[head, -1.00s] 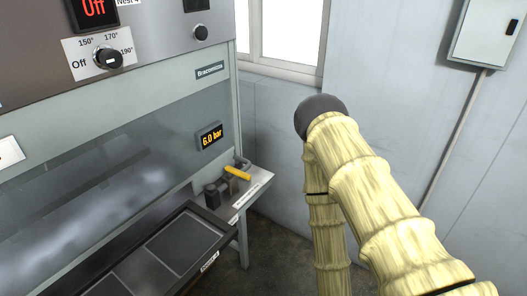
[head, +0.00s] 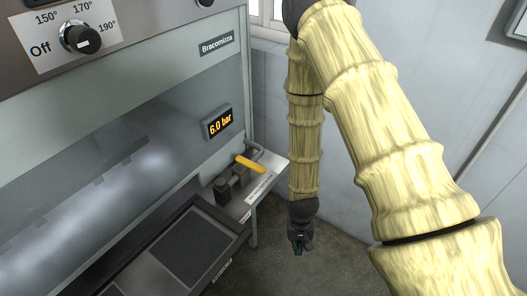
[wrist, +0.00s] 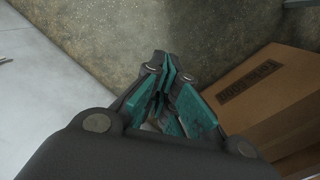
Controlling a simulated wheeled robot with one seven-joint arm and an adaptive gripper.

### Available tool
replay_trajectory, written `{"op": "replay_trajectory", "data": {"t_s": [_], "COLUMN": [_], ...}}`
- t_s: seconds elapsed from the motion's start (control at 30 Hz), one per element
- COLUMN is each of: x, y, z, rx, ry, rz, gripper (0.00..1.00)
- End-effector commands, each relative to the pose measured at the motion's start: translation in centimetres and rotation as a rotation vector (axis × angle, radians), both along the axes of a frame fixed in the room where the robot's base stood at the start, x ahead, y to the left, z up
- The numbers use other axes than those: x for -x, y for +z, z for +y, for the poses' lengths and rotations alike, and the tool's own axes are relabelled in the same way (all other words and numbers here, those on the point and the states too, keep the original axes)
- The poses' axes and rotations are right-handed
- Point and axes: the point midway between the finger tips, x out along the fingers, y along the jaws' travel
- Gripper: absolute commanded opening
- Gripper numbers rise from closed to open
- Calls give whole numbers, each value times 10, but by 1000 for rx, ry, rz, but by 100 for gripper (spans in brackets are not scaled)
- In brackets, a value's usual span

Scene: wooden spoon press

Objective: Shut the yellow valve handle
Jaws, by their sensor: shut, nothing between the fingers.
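The yellow valve handle (head: 250,164) sits on a dark valve with grey pipework, on a small shelf (head: 271,177) at the right end of the press. It slants down to the right in the head view. My gripper (head: 298,249) hangs pointing down, to the right of the shelf and lower in the picture, apart from the handle. In the wrist view my gripper (wrist: 167,68) has its teal-padded fingers together with nothing between them. The handle does not show in the wrist view.
A pressure display (head: 217,123) reading 6.0 bar is on the press above the valve. A dark tray (head: 228,232) stands in front of the press. A cardboard box (wrist: 268,100) lies right of my gripper in the wrist view. Bare floor (head: 262,278) is below my gripper.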

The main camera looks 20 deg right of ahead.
Motion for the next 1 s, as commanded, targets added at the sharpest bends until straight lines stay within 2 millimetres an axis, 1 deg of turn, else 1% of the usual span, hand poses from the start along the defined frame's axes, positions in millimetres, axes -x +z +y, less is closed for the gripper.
{"op": "replay_trajectory", "data": {"t_s": [0.03, 0.07, 0.1, 0.17, 0.2, 0.27, 0.3, 0.37, 0.4, 0.47, 0.5, 0.57, 0.6, 0.7, 0.73, 0.8, 0.87, 0.93, 1.0], "x": [-28, -41, -59, -84, -101, -124, -139, -160, -173, -191, -201, -213, -219, -230, -232, -236, -237, -238, -237], "y": [16, 26, 39, 62, 78, 105, 124, 155, 176, 209, 230, 261, 279, 318, 327, 343, 352, 355, 353], "z": [-2, -2, -3, -4, -4, -5, -4, -4, -2, -1, 0, 2, 3, 5, 5, 6, 7, 8, 9], "rx": [-1, -3, -6, -13, -18, -28, -36, -49, -58, -74, -83, -98, -108, -126, -131, -138, -143, -144, -145], "ry": [-38, -62, -97, -147, -181, -231, -263, -309, -339, -380, -405, -440, -461, -497, -507, -522, -530, -534, -535], "rz": [-6, 0, 5, 14, 20, 31, 38, 48, 55, 66, 74, 87, 95, 112, 117, 126, 130, 135, 137], "gripper": [0, 0, 0, 0, 0, 0, 0, 0, 0, 0, 0, 0, 0, 0, 0, 0, 0, 0, 0]}}
